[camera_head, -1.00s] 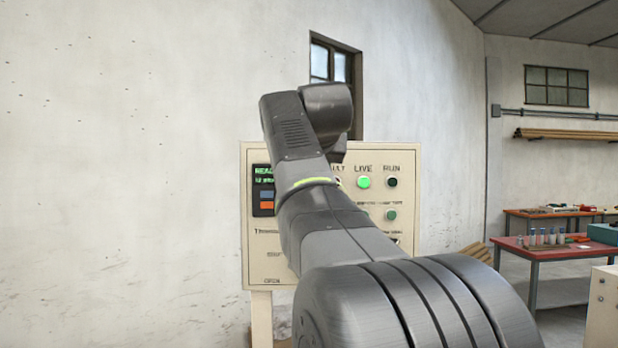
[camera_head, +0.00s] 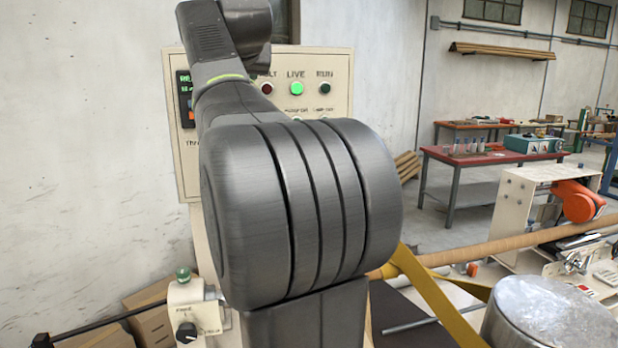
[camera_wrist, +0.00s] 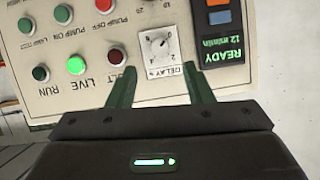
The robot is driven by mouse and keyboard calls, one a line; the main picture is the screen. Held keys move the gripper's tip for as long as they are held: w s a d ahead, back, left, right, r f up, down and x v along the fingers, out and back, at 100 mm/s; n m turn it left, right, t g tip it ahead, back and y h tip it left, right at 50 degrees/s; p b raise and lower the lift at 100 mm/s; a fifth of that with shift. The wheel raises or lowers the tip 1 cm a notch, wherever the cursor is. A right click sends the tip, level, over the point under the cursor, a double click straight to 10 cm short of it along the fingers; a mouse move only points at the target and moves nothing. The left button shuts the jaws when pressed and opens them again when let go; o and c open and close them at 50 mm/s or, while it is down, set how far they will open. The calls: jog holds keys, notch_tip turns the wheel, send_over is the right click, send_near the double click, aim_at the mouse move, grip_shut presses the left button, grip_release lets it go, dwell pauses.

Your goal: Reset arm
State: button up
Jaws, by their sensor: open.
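My gripper (camera_wrist: 162,90) shows in the wrist view with its two dark green fingers spread apart and nothing between them. It is in front of the cream control panel (camera_wrist: 140,55), which appears upside down there. Between and beyond the fingers is a white delay dial (camera_wrist: 160,48). A lit READY display (camera_wrist: 222,48) is to the right. In the head view my arm covers part of the panel (camera_head: 340,75), and my gripper is hidden behind it.
A yellow strip (camera_head: 437,297) and a long brown tube (camera_head: 500,243) run at the lower right near a metal drum (camera_head: 548,318). A small knob box (camera_head: 188,318) stands at the lower left. A red-topped table (camera_head: 490,158) stands farther back.

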jog(key=p+x, duration=0.1)
jog(key=x, duration=0.7)
jog(key=shift+p, duration=0.35)
jog(key=shift+s+r, duration=0.1)
